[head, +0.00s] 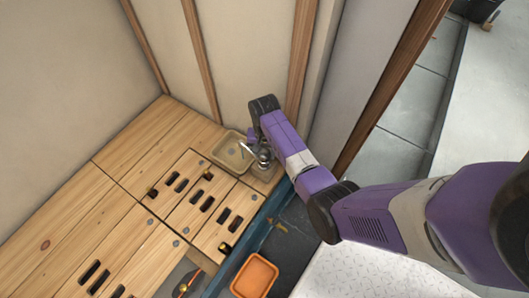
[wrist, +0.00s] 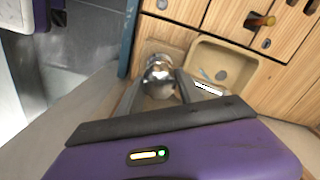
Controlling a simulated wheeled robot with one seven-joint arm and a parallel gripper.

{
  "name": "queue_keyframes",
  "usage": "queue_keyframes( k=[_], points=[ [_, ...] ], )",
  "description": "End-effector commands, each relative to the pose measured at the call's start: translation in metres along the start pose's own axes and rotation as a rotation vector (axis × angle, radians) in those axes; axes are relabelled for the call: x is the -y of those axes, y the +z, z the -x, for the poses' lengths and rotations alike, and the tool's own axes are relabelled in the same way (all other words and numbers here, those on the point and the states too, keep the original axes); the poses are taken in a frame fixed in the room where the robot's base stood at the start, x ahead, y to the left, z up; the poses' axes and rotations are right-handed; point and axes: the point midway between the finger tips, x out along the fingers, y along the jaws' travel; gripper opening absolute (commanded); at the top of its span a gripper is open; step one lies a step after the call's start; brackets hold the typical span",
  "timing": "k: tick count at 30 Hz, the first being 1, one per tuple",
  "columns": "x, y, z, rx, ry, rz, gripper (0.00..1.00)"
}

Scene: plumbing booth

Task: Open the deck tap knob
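The deck tap's round chrome knob (wrist: 158,80) shows in the wrist view, on a small tan deck next to the basin. In the head view the chrome tap (head: 264,156) stands at the basin's right side, partly covered by my arm. My gripper (wrist: 156,88) points down at the knob, with one finger to its left and one to its right. The fingers are apart, and I cannot tell whether either touches the knob. In the head view my fingertips are hard to make out.
The tan basin (head: 232,152) is set in the wooden deck beside the tap. Wooden panels with dark slots (head: 178,182) and brass fittings lie to its left. An orange tray (head: 254,277) lies in front, past the blue edge (head: 243,240). Walls stand close behind the tap.

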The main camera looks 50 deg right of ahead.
Motion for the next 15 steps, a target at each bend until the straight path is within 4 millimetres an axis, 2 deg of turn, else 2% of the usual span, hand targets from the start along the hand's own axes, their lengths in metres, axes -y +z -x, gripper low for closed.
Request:
queue_keyframes(
  k=[1, 5, 10, 15],
  points=[
    [-0.0001, 0.0000, 0.0001, 0.000, 0.000, 0.000, 0.30],
    [-0.0001, 0.0000, 0.0001, 0.000, 0.000, 0.000, 0.04],
    [-0.0002, 0.0001, 0.0027, 0.001, 0.001, 0.032, 0.03],
    [-0.0002, 0.0000, 0.0057, 0.002, 0.001, 0.187, 0.03]
  ],
)
